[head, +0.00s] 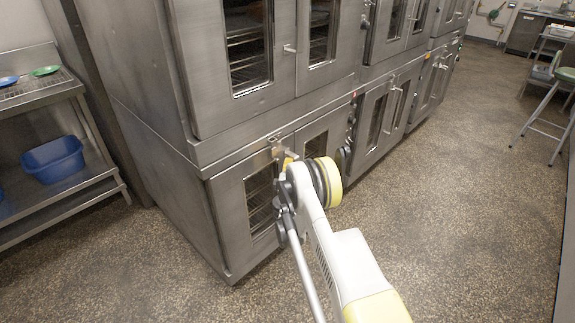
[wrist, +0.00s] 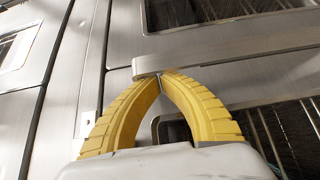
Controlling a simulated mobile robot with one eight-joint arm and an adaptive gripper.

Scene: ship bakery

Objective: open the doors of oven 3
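Steel double-door ovens stand stacked in a row in the head view; I see no number marking oven 3. My gripper (head: 288,165) is at the latch handle (head: 283,152) near the top of the nearest lower oven (head: 232,212), whose doors look closed. In the wrist view its yellow fingers (wrist: 160,82) curve together, and their tips meet or nearly meet at the lower edge of the bar handle (wrist: 235,57). The bar runs across and hides the very tips. I cannot tell whether they pinch part of it. My arm hides part of the lower right door.
The upper oven (head: 205,60) above has closed doors with a protruding handle (head: 289,48). More ovens (head: 385,115) continue to the right. A steel rack (head: 97,190) with a blue tub (head: 54,160) stands left. A stool (head: 545,112) is far right. The speckled floor (head: 460,210) between is clear.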

